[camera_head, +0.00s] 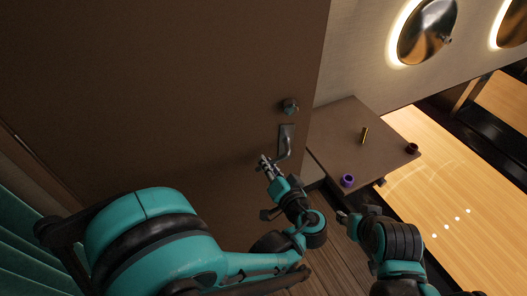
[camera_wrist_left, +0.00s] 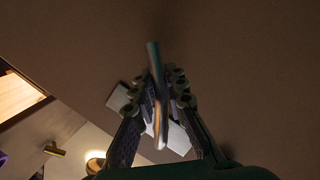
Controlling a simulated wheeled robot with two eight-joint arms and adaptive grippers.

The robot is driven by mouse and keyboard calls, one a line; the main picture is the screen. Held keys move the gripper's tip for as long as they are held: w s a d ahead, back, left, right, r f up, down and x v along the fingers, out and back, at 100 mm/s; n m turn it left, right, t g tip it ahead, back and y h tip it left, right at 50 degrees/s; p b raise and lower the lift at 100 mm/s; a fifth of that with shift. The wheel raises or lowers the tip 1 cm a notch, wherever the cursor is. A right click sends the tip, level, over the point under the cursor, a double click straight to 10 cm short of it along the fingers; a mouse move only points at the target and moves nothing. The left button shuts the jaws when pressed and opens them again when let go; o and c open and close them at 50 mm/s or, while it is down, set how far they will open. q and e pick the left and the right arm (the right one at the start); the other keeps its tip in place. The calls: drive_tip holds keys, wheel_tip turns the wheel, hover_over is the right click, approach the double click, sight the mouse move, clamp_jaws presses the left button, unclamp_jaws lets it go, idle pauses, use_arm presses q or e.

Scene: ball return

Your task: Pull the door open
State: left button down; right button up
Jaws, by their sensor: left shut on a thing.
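The brown door (camera_head: 170,80) fills the upper left of the head view and the background of the wrist view (camera_wrist_left: 240,60). Its metal lever handle (camera_head: 286,145) is near the door's right edge, below a round lock knob (camera_head: 290,106). My left gripper (camera_head: 266,164) is at the free end of the lever. In the wrist view the handle (camera_wrist_left: 155,70) passes between the two fingers (camera_wrist_left: 160,95), which are shut on it. I cannot tell whether the door is ajar. My right gripper (camera_head: 343,216) is low, apart from the door; its jaw state is unclear.
A brown table (camera_head: 335,125) stands right of the door, bearing a purple ring-like object (camera_head: 347,180), a small gold cylinder (camera_head: 364,135) and a dark round object (camera_head: 412,148). A light wooden lane (camera_head: 455,190) lies beyond. Wooden floor (camera_head: 335,265) shows between my arms.

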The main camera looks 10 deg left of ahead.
use_arm(q)
drive_tip(key=s, duration=0.3)
drive_tip(key=shift+s+d+m+h, duration=0.2)
drive_tip(key=shift+s+m+h, duration=0.1)
drive_tip(key=shift+m, duration=0.1)
drive_tip(key=c, duration=1.5)
unclamp_jaws()
drive_tip(key=shift+c, duration=0.2)
drive_tip(key=v, duration=1.2)
drive_tip(key=shift+f, duration=0.2)
drive_tip(key=shift+s, duration=0.1)
drive_tip(key=shift+c, duration=0.2)
